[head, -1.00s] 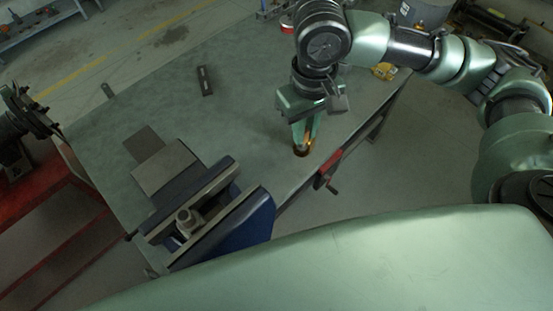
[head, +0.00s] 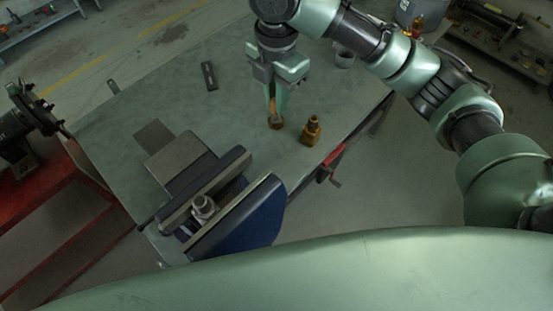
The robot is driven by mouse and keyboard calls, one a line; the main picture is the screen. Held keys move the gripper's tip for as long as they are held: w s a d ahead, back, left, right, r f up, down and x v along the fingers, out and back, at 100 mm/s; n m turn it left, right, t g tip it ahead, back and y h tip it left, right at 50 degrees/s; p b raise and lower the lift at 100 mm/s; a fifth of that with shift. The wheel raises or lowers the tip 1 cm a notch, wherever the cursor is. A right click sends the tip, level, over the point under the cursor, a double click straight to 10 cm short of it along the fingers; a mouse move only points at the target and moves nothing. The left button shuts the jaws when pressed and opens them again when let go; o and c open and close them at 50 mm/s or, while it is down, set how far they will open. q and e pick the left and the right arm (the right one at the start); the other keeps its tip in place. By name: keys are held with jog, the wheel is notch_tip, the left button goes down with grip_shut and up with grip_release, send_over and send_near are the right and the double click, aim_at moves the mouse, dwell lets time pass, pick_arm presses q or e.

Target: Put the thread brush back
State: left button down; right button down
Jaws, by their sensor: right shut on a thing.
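My right gripper (head: 275,108) is shut on the thread brush (head: 275,122), a thin brownish thing pointing down between the fingers. Its darker, wider lower end is just above or touching the grey workbench; I cannot tell which. A brass-brown bottle-like item (head: 311,130) stands upright on the bench to the right of the brush, apart from it. My left gripper is out of view.
A blue vise (head: 245,222) at the bench's near edge holds a metal valve part (head: 203,207). A dark flat bar (head: 209,76) lies on the workbench (head: 120,120). A red-handled tool (head: 331,160) is at the right edge. The bench middle is clear.

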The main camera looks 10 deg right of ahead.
aim_at(277, 118)
notch_tip(277, 118, down, 20)
jog(key=shift+r+p, duration=0.2)
jog(key=shift+p, duration=1)
jog(key=shift+f, duration=0.1)
jog(key=c, duration=1.4)
grip_release()
notch_tip(277, 118, up, 12)
jog(key=shift+r+b, duration=0.15)
jog(key=shift+b, duration=1)
